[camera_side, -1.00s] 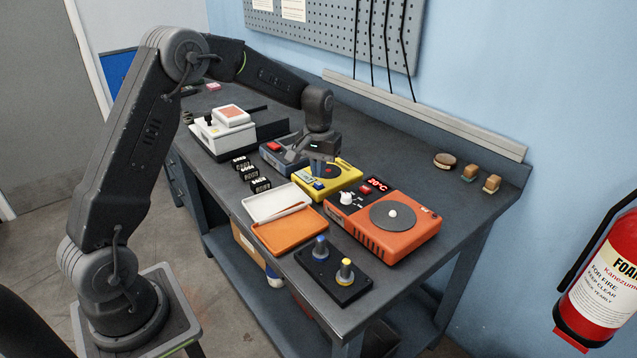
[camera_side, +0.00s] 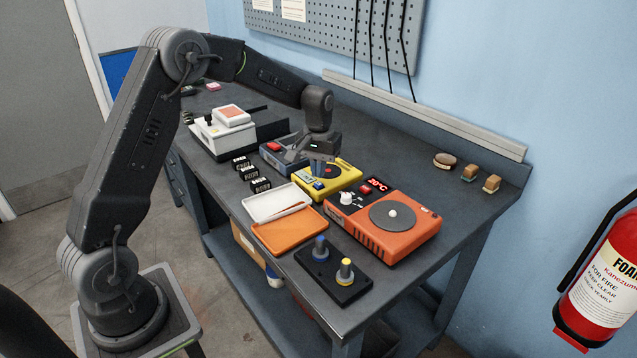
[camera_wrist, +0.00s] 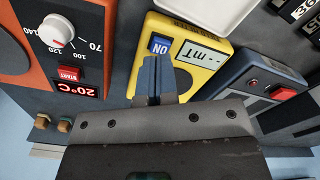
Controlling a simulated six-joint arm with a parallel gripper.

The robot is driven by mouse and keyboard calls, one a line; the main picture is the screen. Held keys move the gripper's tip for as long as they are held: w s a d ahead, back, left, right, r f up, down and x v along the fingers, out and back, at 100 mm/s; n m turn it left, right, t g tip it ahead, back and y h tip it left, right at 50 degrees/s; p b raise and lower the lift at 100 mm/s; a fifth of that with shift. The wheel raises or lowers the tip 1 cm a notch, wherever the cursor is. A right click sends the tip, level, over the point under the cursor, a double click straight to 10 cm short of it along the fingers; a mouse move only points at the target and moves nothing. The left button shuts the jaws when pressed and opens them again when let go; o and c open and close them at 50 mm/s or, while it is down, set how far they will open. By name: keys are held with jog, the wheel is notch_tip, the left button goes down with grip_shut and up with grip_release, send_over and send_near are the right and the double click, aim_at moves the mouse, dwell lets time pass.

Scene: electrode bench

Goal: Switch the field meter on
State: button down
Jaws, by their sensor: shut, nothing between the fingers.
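The field meter is a yellow box (camera_side: 343,178) on the bench under my gripper. In the wrist view its yellow face (camera_wrist: 188,75) shows a light display (camera_wrist: 203,56) with dashes and "mT", and a blue button (camera_wrist: 160,45) marked ON. My gripper (camera_wrist: 156,60) is shut and empty, its fingertips over the near edge of the blue button. I cannot tell whether they touch it. In the side view my gripper (camera_side: 321,170) points down just above the blue button (camera_side: 318,185).
An orange hotplate (camera_side: 400,240) with a red 20°C display stands close on the right. A grey-blue device (camera_side: 276,158) with a red button is close on the left. White (camera_side: 262,205) and orange (camera_side: 285,240) trays lie in front.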

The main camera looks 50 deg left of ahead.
aim_at(319, 183)
jog(key=shift+f, duration=1.3)
dwell(0.9)
jog(key=shift+r, duration=3)
jog(key=s+d+r+m+t, duration=0.2)
jog(key=s+d+r, duration=0.45)
jog(key=s, duration=0.35)
jog(key=s+d+r+m+t, duration=0.2)
jog(key=s+d+r, duration=0.45)
jog(key=s, duration=0.35)
jog(key=s+d+f+m+t, duration=0.1)
jog(key=s+m, duration=0.1)
jog(key=s, duration=0.6)
jog(key=shift+d+f+t, duration=0.2)
jog(key=shift+f+t, duration=0.05)
jog(key=shift+t, duration=0.05)
